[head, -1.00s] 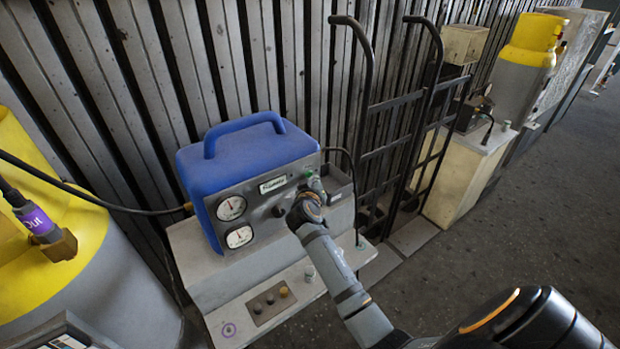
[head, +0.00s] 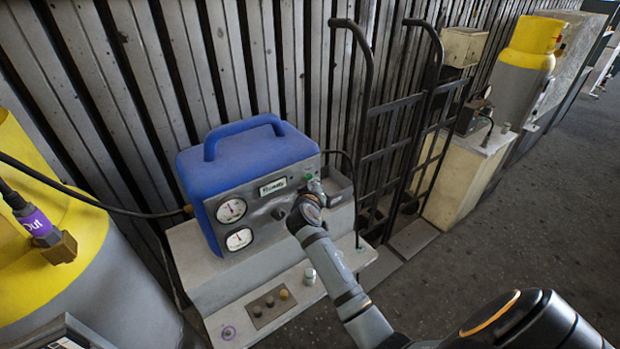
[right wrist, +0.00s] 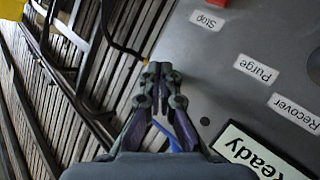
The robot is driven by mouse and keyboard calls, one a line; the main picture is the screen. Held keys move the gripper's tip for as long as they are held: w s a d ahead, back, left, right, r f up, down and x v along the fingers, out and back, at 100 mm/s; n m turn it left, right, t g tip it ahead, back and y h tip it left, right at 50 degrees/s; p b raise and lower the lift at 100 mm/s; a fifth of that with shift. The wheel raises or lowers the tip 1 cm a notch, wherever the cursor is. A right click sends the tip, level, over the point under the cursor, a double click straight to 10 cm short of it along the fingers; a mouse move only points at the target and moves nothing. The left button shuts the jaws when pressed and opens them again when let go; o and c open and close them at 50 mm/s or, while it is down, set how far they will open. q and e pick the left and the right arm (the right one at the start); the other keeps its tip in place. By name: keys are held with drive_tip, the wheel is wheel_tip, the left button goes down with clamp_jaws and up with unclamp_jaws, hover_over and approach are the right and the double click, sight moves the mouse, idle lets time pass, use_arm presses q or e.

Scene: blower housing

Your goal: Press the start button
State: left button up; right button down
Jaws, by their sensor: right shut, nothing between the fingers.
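The machine with the blue housing (head: 250,153) has a grey front panel with dials and a display. A small green button (head: 307,177) shows at the panel's upper right in the head view; its label cannot be read. My right gripper (head: 315,187) is shut and empty, close beside this button; contact cannot be told. In the right wrist view, the shut fingertips (right wrist: 159,70) are left of the grey panel (right wrist: 220,70), which carries Stop, Purge and Recover labels and a Ready display (right wrist: 255,153). No Start label shows there. My left gripper is not in view.
A lower shelf with several knobs (head: 270,303) lies below the machine. A black hand truck (head: 395,130) stands to its right. Open floor (head: 520,220) lies at right.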

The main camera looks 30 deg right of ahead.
drive_tip(key=shift+w, duration=0.1)
idle(0.3)
drive_tip(key=shift+w, duration=0.35)
drive_tip(key=shift+b, duration=0.3)
drive_tip(key=shift+s, duration=0.5)
drive_tip(key=shift+p, duration=0.3)
drive_tip(key=s, duration=0.2)
drive_tip(key=s+p, duration=0.1)
drive_tip(key=s, duration=0.1)
drive_tip(key=s+p, duration=0.1)
drive_tip(key=s, duration=0.1)
drive_tip(key=shift+d, duration=0.25)
